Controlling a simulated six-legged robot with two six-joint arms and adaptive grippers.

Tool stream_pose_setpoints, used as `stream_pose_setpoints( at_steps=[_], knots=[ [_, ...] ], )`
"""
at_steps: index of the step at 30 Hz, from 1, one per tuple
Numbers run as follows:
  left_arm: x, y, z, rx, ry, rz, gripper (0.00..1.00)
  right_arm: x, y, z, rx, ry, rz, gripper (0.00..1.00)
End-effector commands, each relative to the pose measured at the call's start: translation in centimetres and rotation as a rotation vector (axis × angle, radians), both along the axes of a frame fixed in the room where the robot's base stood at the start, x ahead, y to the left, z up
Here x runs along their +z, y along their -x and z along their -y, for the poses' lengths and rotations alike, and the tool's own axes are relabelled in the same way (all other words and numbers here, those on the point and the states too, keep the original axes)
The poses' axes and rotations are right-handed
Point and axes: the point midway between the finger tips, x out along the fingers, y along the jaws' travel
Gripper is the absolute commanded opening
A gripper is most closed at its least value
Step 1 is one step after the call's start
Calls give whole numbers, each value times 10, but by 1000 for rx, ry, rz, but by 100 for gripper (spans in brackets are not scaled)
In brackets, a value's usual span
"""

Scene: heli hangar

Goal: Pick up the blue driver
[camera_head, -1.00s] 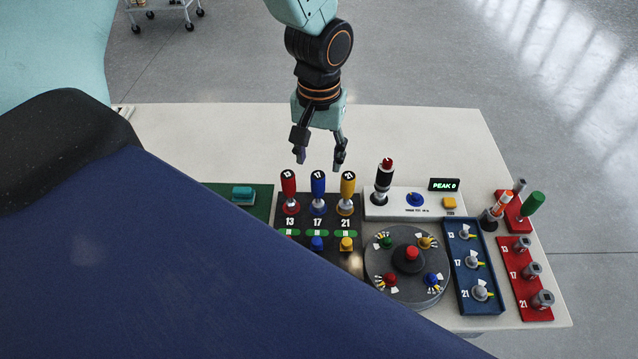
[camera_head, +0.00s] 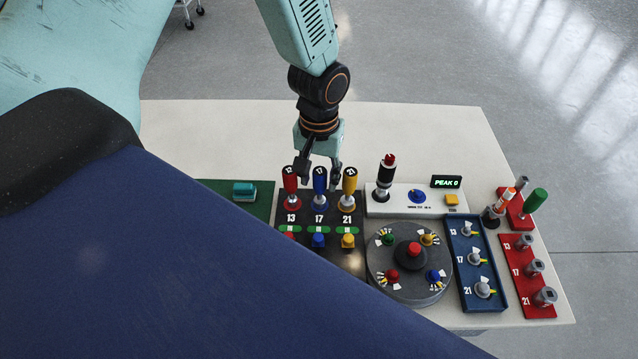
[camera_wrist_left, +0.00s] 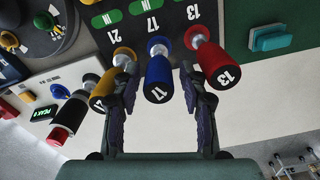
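The blue driver (camera_head: 320,180) stands upright in the middle slot, marked 17, of a black rack (camera_head: 262,232). It also shows in the left wrist view (camera_wrist_left: 158,78). The red driver (camera_head: 290,184) stands to its left and the yellow driver (camera_head: 349,184) to its right. One finger is close to the yellow driver, the other close to the red one. My right gripper is not in view.
A white panel (camera_head: 430,208) with a black-and-red knob stands right of the rack. A round grey dial (camera_head: 405,290), a blue tray (camera_head: 466,225) and a red rack (camera_head: 520,243) lie further right. A green mat (camera_head: 215,186) lies left. The table behind is clear.

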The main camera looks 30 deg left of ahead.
Motion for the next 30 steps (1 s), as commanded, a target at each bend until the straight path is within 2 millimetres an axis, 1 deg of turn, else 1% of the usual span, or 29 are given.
stream_pose_setpoints(
  at_steps=[1, 2, 12, 14, 20, 23, 26, 30],
  knots=[
    [0, 0, 0, 0, 0, 0, 36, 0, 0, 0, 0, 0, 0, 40],
    [0, 0, 0, 0, 0, 0, 33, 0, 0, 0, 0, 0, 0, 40],
    [0, 0, 0, 0, 0, 0, 5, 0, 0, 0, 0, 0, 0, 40],
    [0, 0, 0, 0, 0, 0, 0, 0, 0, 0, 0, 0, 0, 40],
    [0, 0, 0, 0, 0, 0, 0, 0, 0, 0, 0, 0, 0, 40],
    [3, 0, 0, 0, 0, 1, 0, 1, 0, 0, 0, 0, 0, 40],
    [15, -1, 0, 0, 0, 3, 0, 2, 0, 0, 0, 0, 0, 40],
    [43, -1, 0, 0, 0, 5, 0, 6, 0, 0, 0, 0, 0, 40]
  ],
)
